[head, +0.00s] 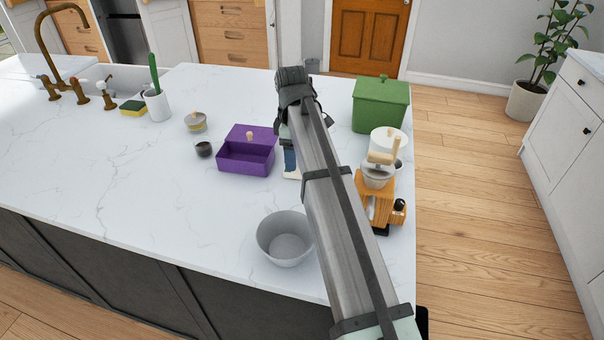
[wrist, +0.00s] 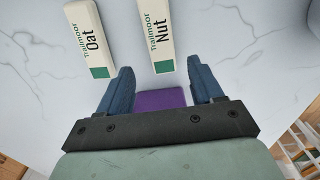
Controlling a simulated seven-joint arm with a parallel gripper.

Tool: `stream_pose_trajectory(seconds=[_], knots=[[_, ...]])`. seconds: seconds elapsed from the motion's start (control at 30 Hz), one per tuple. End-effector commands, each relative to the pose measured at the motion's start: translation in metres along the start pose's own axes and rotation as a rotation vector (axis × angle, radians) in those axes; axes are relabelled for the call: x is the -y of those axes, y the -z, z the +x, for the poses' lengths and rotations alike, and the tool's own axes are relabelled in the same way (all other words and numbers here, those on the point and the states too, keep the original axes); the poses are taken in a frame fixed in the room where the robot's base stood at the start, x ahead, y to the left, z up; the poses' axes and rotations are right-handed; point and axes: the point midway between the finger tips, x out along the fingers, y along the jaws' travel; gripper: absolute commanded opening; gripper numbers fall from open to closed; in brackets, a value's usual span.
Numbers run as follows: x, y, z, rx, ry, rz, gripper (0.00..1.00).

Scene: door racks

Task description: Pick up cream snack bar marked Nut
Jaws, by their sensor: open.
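The cream snack bar marked Nut (wrist: 155,38) lies on the white counter in the wrist view, with a green band at its near end. It is ahead of the gap between my fingers and apart from them. A similar cream bar marked Oat (wrist: 88,40) lies to its left. My gripper (wrist: 160,74) is open, its two blue fingers spread, with no bar between them. In the head view a blue finger of my gripper (head: 290,160) shows beside the purple box. My arm hides much of that area, and I cannot make out either bar's label there.
The open purple box (head: 246,170) stands left of my gripper; a purple patch (wrist: 161,99) shows between my fingers. A green lidded bin (head: 380,105) and a wooden grinder (head: 374,195) stand right of my arm. A grey bowl (head: 285,240) is nearer. The left counter is mostly clear.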

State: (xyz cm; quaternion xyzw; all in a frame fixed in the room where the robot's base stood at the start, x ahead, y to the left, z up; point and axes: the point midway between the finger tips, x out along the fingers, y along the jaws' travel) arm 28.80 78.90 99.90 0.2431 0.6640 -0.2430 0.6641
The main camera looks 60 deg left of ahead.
Motion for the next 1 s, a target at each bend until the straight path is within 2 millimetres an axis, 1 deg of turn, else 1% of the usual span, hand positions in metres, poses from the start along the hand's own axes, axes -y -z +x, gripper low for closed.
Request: stream_pose_trajectory(seconds=[0.17,0.3,0.4,0.57,0.67,1.0], knots=[[0.006,-0.005,0.023,0.000,0.001,0.000,0.66],[0.005,-0.004,0.039,0.000,0.002,0.000,0.66],[0.004,-0.004,0.043,0.000,0.000,0.000,0.66],[0.004,-0.004,0.043,0.000,0.000,0.000,0.66],[0.004,-0.004,0.043,0.000,0.000,0.000,0.58],[0.004,-0.004,0.043,0.000,0.000,0.000,0.26]])
